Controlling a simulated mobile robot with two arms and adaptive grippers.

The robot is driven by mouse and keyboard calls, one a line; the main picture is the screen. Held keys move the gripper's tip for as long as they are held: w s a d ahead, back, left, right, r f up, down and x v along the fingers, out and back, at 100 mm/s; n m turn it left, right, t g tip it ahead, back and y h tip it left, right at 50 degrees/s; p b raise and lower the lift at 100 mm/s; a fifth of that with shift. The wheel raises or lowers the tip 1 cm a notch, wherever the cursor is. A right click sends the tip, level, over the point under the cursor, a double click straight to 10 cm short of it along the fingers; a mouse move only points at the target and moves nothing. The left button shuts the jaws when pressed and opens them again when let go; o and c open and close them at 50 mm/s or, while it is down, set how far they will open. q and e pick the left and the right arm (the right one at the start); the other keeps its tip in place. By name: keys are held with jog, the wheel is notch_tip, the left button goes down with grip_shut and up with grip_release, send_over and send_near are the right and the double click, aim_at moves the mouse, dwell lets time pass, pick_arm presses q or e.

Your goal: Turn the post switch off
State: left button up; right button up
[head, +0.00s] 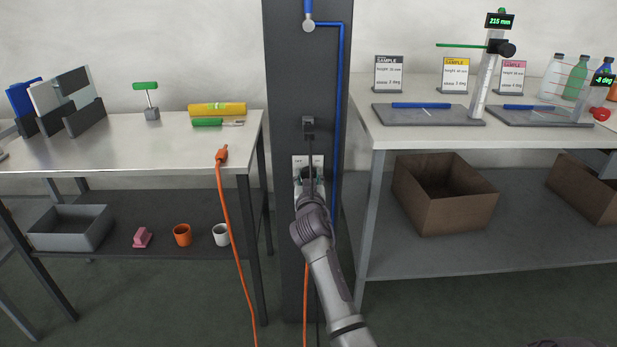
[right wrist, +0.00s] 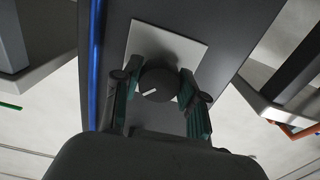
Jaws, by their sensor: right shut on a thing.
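The dark post (head: 282,90) stands between the two tables. Its switch has a pale plate (head: 298,160), mostly hidden behind my right gripper (head: 309,178) in the head view. In the right wrist view the plate (right wrist: 178,42) carries a round black knob (right wrist: 158,80) with a short white pointer line near its lower edge. The fingers of my right gripper (right wrist: 160,88) stand on both sides of the knob, shut on it. Small lettering on the plate is too small to read surely. My left gripper is not in view.
A blue pipe (head: 343,100) runs down the post's right side, and a black socket (head: 308,125) sits above the plate. An orange cable (head: 230,230) hangs off the left table (head: 150,135). The right table (head: 415,135) stands close to the post.

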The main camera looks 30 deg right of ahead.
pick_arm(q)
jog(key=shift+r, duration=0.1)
pick_arm(e)
jog(key=shift+n, duration=0.5)
jog(key=n+p, duration=0.2)
jog(key=n, duration=0.5)
jog(key=shift+r+n+p, duration=0.15)
jog(key=shift+n+p, duration=0.2)
jog(key=shift+n, duration=0.05)
jog(key=n+p, duration=0.2)
jog(key=n, duration=0.4)
jog(key=shift+n, duration=0.4)
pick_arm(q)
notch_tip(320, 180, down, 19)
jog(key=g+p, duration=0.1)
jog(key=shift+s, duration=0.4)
pick_arm(e)
jog(key=shift+n, duration=1.1)
